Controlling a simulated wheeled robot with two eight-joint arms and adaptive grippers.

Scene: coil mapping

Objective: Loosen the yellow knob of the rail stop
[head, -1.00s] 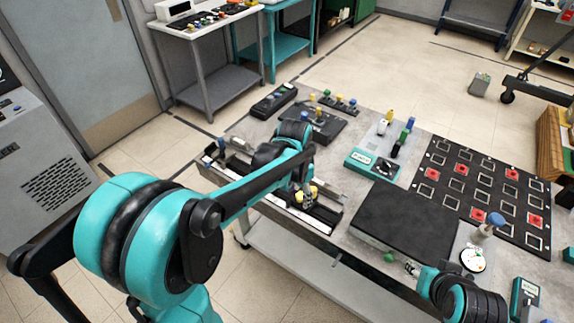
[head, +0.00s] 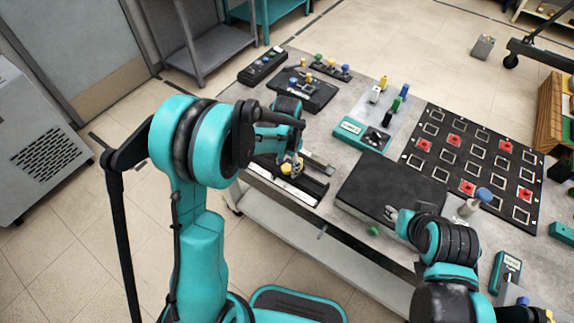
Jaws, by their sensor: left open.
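The yellow knob (head: 287,169) of the rail stop sits on the dark rail (head: 312,188) along the table's near left edge. My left gripper (head: 291,163) is right at the knob, reaching down from above, with its jaws open. It hides part of the knob and the stop, and I cannot tell whether the fingers touch it. My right gripper (head: 398,220) is over the near edge of the black pad, away from the rail. Its fingers are too small to read.
A flat black pad (head: 385,190) lies right of the rail. A teal meter (head: 362,134) stands behind it. A black board with square outlines and red pieces (head: 453,141) fills the right side. Small knobbed boxes (head: 303,90) stand at the back left.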

